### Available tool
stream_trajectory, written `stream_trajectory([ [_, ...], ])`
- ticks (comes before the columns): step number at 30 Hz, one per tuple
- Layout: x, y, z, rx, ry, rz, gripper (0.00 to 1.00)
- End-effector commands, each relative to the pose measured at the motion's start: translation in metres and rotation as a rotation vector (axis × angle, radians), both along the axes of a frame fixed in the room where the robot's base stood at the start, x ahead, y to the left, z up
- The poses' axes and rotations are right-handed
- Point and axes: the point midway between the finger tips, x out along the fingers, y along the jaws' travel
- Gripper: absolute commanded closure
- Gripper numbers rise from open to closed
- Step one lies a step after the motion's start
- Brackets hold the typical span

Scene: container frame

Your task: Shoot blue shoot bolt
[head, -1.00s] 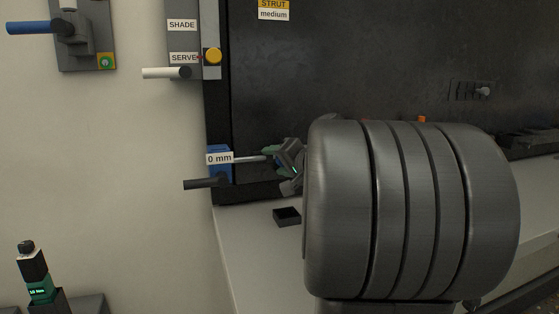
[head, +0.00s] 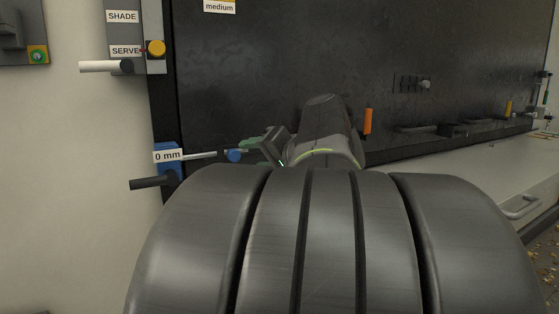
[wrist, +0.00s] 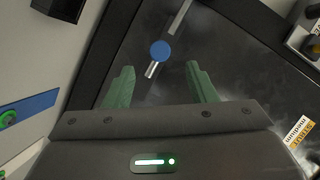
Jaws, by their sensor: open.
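The blue shoot bolt is at the left in the head view. Its blue housing (head: 169,171) is on the dark frame's left edge and bears a "0 mm" label. A silver rod (head: 200,155) runs right from it to a round blue knob (head: 234,155). My gripper (head: 258,146) is open and empty, just right of the knob. In the wrist view the knob (wrist: 160,51) is ahead of my open green fingers (wrist: 162,82), roughly centred between them. A short silver piece shows on its near side. My arm hides part of the bench.
A dark handle (head: 150,183) sticks out just below the housing. A white handle (head: 103,67) and a yellow knob (head: 156,48) are above it. The dark panel (head: 290,60) stands behind the gripper. An orange piece (head: 368,121) is right of my wrist.

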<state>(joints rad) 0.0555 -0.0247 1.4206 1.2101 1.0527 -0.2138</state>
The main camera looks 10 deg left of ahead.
Motion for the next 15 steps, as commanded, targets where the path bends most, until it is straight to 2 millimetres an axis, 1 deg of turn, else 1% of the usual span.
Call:
stream_trajectory([
  [1,-0.003,-0.007,0.001,0.0,-0.001,-0.004,0.49],
  [6,-0.013,-0.018,0.004,0.0,0.0,-0.001,0.49],
  [15,-0.016,-0.022,0.006,-0.001,0.001,0.0,0.49],
])
